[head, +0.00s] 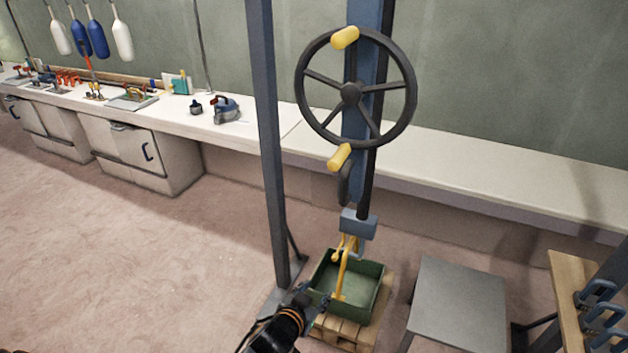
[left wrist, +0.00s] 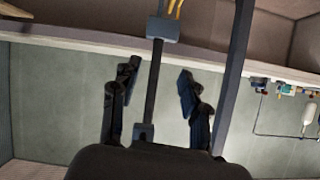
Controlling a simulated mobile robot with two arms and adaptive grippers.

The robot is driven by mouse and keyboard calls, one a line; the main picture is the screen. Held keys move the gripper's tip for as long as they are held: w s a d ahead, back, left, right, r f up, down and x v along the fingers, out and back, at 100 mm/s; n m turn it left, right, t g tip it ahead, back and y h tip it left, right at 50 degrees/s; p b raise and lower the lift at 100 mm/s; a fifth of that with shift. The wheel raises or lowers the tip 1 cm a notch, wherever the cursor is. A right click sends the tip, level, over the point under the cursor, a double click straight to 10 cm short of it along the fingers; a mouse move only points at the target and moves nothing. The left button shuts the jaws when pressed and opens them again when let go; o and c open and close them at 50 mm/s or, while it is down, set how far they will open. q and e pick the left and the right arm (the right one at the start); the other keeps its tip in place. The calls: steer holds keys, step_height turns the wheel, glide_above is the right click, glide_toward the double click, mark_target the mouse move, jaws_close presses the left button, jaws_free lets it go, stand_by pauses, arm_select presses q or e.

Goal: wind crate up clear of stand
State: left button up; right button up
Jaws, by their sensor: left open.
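A dark spoked hand wheel (head: 350,90) is mounted on a blue post (head: 357,128). It has yellow grips at its top (head: 345,38) and bottom (head: 339,157). The green crate (head: 374,300) appears to rest on a low wooden stand (head: 350,334). Yellow straps (head: 343,275) run from the crate up to a blue-grey block (head: 358,224). My left gripper (head: 314,298) shows at the crate's near left side, partly over it; contact cannot be told. In the left wrist view my left gripper (left wrist: 160,82) is open, its fingers apart. My right gripper is not in view.
A grey upright (head: 268,140) stands left of the wheel. A grey low table (head: 458,305) is right of the crate. A wooden surface (head: 568,310) with blue hooks is at far right. A long white counter (head: 480,165) runs behind. Floor at left is clear.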

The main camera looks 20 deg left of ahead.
arm_select(q)
step_height(320, 180, up, 21)
steer(key=t+p, duration=0.2)
steer(key=t, duration=0.2)
steer(key=n+t+p, duration=0.1)
steer(key=n+t, duration=0.1)
glide_toward(338, 159)
steer(key=w, duration=0.3)
steer(key=w+f, duration=0.1)
steer(key=w, duration=0.1)
steer(key=shift+w+a, duration=0.3)
steer(key=shift+w, duration=0.05)
steer(key=w+p, duration=0.1)
steer(key=w, duration=0.3)
steer(key=shift+r, duration=0.1)
steer(key=shift+w, duration=0.9)
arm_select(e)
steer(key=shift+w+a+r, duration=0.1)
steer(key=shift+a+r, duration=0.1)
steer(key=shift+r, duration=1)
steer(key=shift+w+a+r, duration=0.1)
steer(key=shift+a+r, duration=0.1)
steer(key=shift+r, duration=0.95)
arm_select(q)
steer(key=shift+c, duration=0.5)
steer(key=c, duration=0.8)
